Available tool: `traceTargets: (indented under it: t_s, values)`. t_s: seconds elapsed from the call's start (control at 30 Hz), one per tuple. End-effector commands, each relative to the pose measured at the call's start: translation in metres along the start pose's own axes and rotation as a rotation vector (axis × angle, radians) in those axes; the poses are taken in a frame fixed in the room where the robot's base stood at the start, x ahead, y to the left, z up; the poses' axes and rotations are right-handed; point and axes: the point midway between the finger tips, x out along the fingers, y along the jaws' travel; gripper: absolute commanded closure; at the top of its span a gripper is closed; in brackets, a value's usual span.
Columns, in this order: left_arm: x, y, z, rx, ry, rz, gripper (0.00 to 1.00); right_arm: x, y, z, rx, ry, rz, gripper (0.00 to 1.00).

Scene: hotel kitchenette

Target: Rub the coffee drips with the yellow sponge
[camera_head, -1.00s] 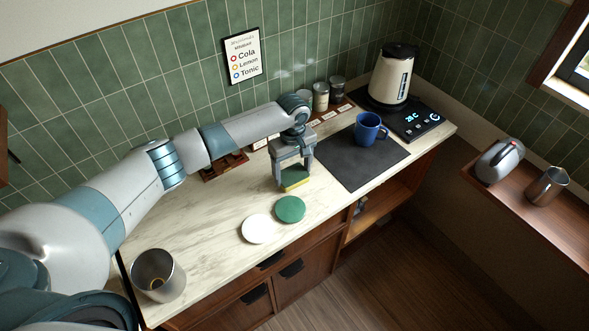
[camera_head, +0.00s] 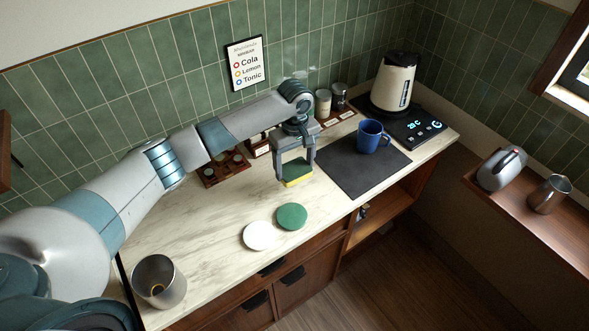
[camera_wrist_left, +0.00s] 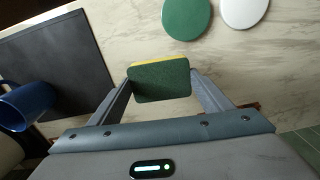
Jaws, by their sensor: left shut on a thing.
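My left gripper (camera_head: 296,177) is shut on the yellow sponge (camera_head: 297,182), which has a dark green scouring side. In the left wrist view the sponge (camera_wrist_left: 160,82) sits between the two fingers, green side facing the camera and a thin yellow edge beyond. It is over the marble counter (camera_head: 215,240), left of the dark mat; I cannot tell whether it touches the surface. No coffee drips can be made out; any under the sponge are hidden. My right gripper is not in view.
A blue mug (camera_head: 370,137) stands on the dark mat (camera_head: 345,168). A green disc (camera_head: 291,216) and a white disc (camera_head: 259,235) lie in front of the sponge. A metal cup (camera_head: 158,281) stands at the near left. A kettle (camera_head: 394,82) stands at the back right.

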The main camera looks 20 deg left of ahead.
Motion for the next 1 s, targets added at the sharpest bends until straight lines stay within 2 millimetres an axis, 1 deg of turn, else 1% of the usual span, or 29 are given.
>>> traceTargets:
  t_s: [0.47, 0.8, 1.0]
  values:
    - [-0.005, 0.0, 0.0, 0.0, 0.0, 0.001, 0.59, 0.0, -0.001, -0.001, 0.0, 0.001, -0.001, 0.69]
    - [-0.028, 0.001, 0.0, 0.0, 0.0, 0.002, 0.59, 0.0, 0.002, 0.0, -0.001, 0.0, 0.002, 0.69]
    - [-0.033, 0.0, 0.0, 0.0, 0.0, 0.001, 0.59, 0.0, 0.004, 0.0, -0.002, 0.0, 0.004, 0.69]
